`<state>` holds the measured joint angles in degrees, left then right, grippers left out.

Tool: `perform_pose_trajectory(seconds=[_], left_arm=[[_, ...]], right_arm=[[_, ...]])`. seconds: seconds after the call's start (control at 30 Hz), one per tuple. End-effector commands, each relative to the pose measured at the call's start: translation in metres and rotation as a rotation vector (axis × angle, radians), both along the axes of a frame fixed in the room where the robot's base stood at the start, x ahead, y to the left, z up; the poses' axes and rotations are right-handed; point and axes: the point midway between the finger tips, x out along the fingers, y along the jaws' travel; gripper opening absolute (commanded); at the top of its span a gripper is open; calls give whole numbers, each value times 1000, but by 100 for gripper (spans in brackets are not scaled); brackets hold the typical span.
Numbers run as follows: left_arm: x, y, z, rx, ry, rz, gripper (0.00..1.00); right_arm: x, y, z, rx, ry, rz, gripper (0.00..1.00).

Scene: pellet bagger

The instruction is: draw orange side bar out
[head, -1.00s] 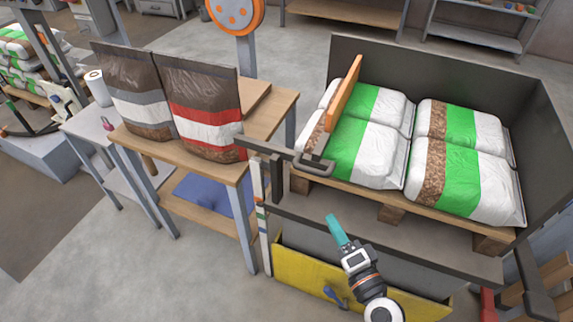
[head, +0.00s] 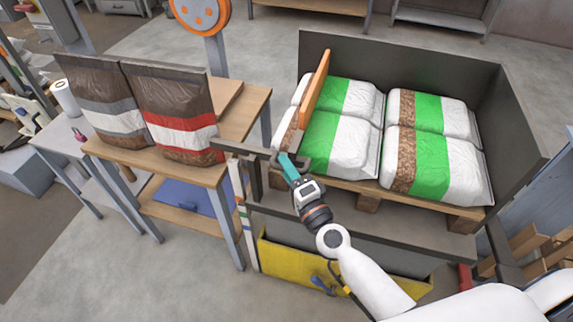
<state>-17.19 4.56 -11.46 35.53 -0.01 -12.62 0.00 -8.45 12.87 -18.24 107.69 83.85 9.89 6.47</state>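The orange side bar (head: 316,88) stands at a slant along the left side of the stacked bags, its lower end beside the front left bag. I cannot tell whether the handle joins the orange bar. My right gripper (head: 287,163) has teal fingers at the handle, overlapping it in the picture. I cannot tell contact or finger opening. My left gripper is not in view.
White, green and brown bags (head: 340,143) lie on a wooden pallet (head: 368,202) inside a dark-walled bin (head: 400,62). A wooden table (head: 245,115) with two upright bags stands left. A yellow panel (head: 290,262) is below the bin. Floor at lower left is clear.

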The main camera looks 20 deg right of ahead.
Motion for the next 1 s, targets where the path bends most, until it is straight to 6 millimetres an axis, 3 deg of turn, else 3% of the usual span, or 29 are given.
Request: perform_pose_trajectory(seconds=[0.33,0.57,0.83,1.0], left_arm=[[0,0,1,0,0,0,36],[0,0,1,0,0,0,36],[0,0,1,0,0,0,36],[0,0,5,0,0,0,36]], right_arm=[[4,1,0,0,0,1,36],[4,1,0,0,0,1,0],[5,2,0,1,1,1,0],[14,17,2,3,1,0,0]])
